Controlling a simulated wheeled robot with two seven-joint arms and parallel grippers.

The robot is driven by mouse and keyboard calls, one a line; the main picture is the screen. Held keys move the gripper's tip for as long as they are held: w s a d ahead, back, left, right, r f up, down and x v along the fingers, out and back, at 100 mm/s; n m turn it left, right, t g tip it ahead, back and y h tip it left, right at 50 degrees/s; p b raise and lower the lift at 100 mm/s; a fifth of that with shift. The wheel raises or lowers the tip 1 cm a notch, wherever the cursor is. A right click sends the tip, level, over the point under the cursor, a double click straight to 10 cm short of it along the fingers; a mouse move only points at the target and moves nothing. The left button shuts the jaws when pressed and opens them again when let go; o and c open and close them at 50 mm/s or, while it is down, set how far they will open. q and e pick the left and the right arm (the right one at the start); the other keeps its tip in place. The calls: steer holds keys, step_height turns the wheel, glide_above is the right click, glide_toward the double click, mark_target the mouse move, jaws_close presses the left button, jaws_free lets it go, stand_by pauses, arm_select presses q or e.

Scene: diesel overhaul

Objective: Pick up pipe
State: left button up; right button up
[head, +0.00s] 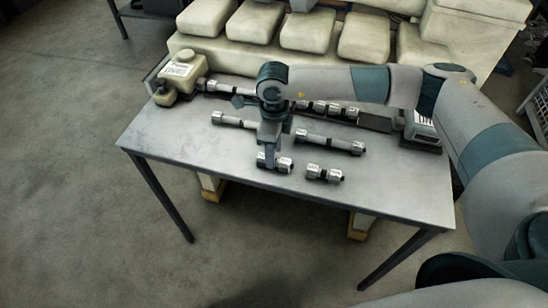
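Several pipe pieces with metal end fittings lie on a grey metal table (185,140). A short pipe (285,164) lies near the front edge, directly under my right gripper (268,160). The gripper points down with its fingertips at this pipe and hides part of it; whether it is closed on it cannot be told. Another short pipe (324,174) lies to the right of it. A longer pipe (330,143) lies behind that one, and another longer pipe (232,120) lies to the left. My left gripper is not in view.
More pipe pieces (326,108) lie along the back of the table, partly behind my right arm. A beige labelled container (181,72) stands at the back left. A boxy device (421,130) stands at the right end. A large beige engine block (300,62) is behind the table.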

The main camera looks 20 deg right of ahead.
steer(key=shift+f+p, duration=0.3)
steer(key=shift+f, duration=0.85)
jaws_close()
